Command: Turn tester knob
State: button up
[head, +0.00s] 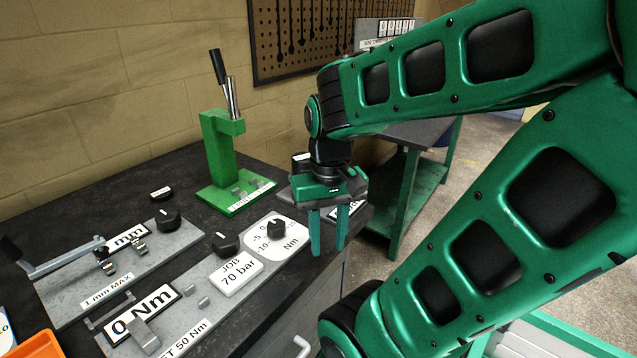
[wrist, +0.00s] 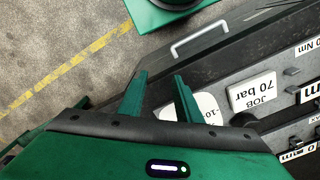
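Several black knobs are on the bench, and I cannot tell for sure which is the tester knob. One knob (head: 277,229) sits on a white dial plate (head: 292,249) marked -10, -5, 0 and Nm. A second knob (head: 225,243) is on the grey panel behind the "JOB 70 bar" block (head: 236,275). A third knob (head: 167,220) is beside the mm display. My gripper (head: 328,252) is open and empty, pointing down to the right of the dial, apart from it. In the wrist view, my fingers (wrist: 160,75) are spread, and one partly covers the dial plate (wrist: 207,105).
A green press (head: 221,160) with a lever stands at the bench's back. A grey tester panel shows a "0 Nm" display (head: 141,313). An orange bin (head: 38,345) is at lower left. A drawer handle (wrist: 200,40) sticks out from the bench front. A green side table (head: 415,165) stands behind.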

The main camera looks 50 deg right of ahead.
jog(key=o, duration=0.5)
jog(key=shift+s+r, duration=0.15)
jog(key=shift+s, duration=0.05)
jog(key=shift+o, duration=1.3)
jog(key=w+d+r+n, duration=0.5)
jog(key=w+d+n, duration=0.1)
jog(key=w, duration=0.1)
jog(key=shift+d+r, duration=0.3)
jog(key=shift+r, duration=0.1)
jog(key=w+d+r+n, duration=0.4)
jog(key=w+d+n, duration=0.2)
jog(key=d+n, duration=0.3)
jog(key=shift+m, duration=0.6)
jog(key=f, duration=1)
jog(key=shift+w+d+f, duration=0.3)
jog(key=shift+d+f, duration=0.05)
jog(key=shift+f, duration=0.05)
jog(key=c, duration=1)
